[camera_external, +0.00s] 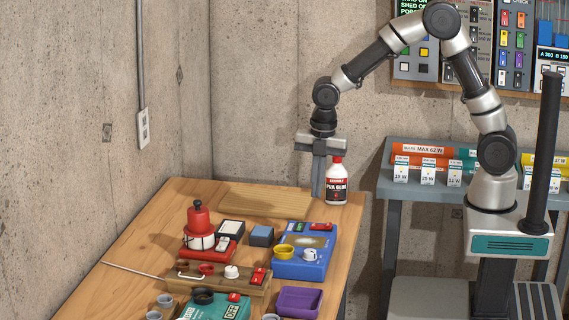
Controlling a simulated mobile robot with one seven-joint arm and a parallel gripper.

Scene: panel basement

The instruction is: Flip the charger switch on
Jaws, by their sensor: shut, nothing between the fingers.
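My gripper (318,192) points straight down with its fingers shut and empty, at the back right of the table, just left of the glue bottle. Several devices on the table carry red rocker-like parts. A blue box (289,267) has one (321,226) at its back right, with a yellow ring and a white knob. A teal box (205,311) marked OFF has one (234,297) at its back. A wooden base (222,284) has one (258,276) at its right end. I cannot tell which is the charger, nor read the switch positions. My gripper is apart from all of these.
The white glue bottle (337,183) with a red cap stands close to my gripper. A bare wooden board (262,200) lies at the back of the table. A red bell-shaped thing (198,222), a grey-blue block (261,236) and a purple tray (299,302) crowd the rest.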

